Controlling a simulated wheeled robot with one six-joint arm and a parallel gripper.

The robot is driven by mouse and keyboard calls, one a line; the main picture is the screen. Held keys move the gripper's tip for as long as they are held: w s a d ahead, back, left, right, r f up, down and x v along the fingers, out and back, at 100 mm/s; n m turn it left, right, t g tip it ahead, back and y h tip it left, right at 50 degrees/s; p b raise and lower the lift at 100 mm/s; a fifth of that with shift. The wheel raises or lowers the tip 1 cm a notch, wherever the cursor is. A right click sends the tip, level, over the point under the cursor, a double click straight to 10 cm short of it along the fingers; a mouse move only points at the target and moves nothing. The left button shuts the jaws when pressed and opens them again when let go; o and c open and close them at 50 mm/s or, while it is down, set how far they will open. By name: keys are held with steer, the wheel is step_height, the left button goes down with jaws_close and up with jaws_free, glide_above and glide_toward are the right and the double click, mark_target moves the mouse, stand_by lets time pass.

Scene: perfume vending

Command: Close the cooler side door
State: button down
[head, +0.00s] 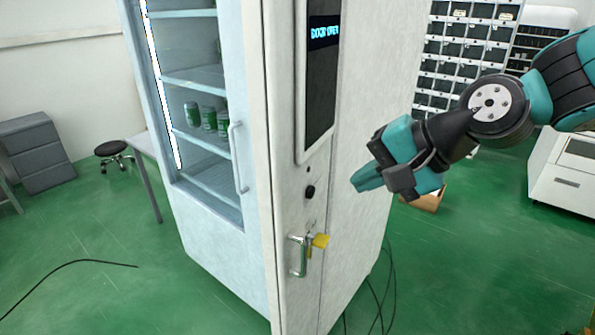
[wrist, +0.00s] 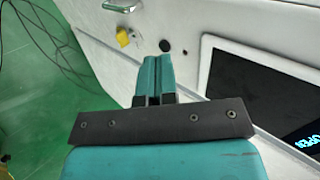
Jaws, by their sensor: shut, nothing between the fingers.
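The cooler (head: 350,130) stands upright in the middle of the head view. Its narrow side door (head: 287,185) carries a dark screen (head: 322,75) with blue text that reads like "DOOR OPEN". Low on this door are a metal handle (head: 297,256) and a yellow tag (head: 320,240); both also show at the top of the wrist view, the handle (wrist: 122,5) and the tag (wrist: 123,37). I cannot tell how far the door stands ajar. My gripper (head: 362,180) is shut and empty, right of the door face and above the handle. Its fingertips (wrist: 153,58) point toward the panel, apparently without contact.
The glass front door (head: 205,110) with green cans behind it is on the left. Cables (head: 385,300) lie on the floor at the cooler's right. A brown box (head: 430,200) and a white cabinet (head: 565,175) stand behind. Green floor is open at the lower right.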

mark_target(286, 200)
steer(key=p+x, duration=0.1)
steer(key=x, duration=0.3)
steer(key=a+r+p+x, duration=0.1)
steer(key=x, duration=0.3)
steer(key=p+x, duration=0.2)
steer(key=x, duration=0.2)
steer(key=shift+w+a+r, duration=0.25)
steer(key=shift+w+r, duration=0.1)
steer(key=shift+r, duration=0.1)
steer(key=shift+w+a+f, duration=0.15)
steer(key=shift+w+a, duration=0.05)
steer(key=shift+a, duration=0.1)
